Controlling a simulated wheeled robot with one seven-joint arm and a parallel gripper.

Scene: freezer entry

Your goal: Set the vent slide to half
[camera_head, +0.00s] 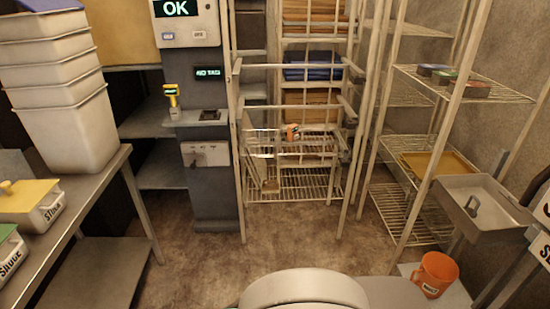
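I cannot make out a vent slide with certainty. A pale panel (205,154) with small dark marks sits low on the front of the grey post (213,190). It may carry the slide, but the marks are too small to read and no setting can be told. My gripper is not in view. A rounded pale part of my own body shows at the bottom middle.
The post shows "OK" and "NO TAG" displays and a yellow-handled device (172,97). A wire rack (295,185) stands right of it. A table with stacked white bins (65,120) is at left. An orange mug (435,273) is at lower right. The middle floor (230,262) is clear.

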